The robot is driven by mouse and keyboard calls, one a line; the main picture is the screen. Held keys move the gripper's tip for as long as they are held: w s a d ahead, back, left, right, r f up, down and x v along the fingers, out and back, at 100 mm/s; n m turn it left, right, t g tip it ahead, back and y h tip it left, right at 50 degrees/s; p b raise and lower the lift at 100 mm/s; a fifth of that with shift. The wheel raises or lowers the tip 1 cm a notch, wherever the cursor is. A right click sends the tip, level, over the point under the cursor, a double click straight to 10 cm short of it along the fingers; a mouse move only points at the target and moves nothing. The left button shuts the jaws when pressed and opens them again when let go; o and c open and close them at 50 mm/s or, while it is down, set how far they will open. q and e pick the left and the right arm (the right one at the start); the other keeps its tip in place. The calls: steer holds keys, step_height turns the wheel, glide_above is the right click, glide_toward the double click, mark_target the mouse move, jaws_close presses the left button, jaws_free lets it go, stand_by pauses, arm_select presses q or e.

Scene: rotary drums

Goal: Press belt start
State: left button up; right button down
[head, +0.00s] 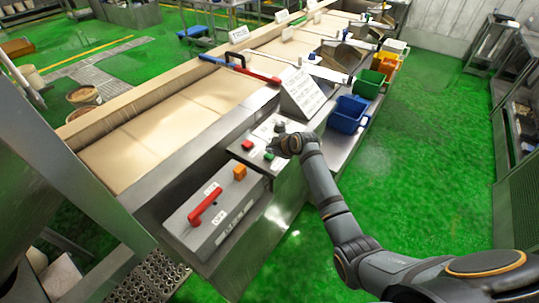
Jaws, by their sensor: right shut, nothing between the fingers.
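The belt (165,127) is a long tan conveyor running from the lower left to the upper right. A control panel (256,158) sits on its near side with a red button (247,145) and a green button (269,156). My right gripper (278,146) is shut and empty over the panel, right beside the green button. I cannot tell whether it touches the button. The gripper covers part of the panel's right side. My left gripper does not show.
A grey box with a red lever (206,205) and an orange button (239,172) stands nearer. A sign board (301,92) rises behind the panel. Blue (348,114), green (369,83) and yellow bins line the belt's right side. Green floor (440,130) is open at the right.

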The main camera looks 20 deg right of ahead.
mark_target(271, 156)
steer(key=shift+f, duration=0.15)
steer(key=shift+f, duration=0.25)
steer(key=shift+f+b, duration=0.5)
steer(key=shift+f, duration=0.05)
stand_by(1.1)
steer(key=shift+r+p, duration=0.9)
steer(key=shift+r, duration=0.05)
steer(key=shift+r, duration=0.1)
step_height(271, 156, up, 5)
steer(key=p, duration=0.4)
steer(key=shift+p, duration=0.35)
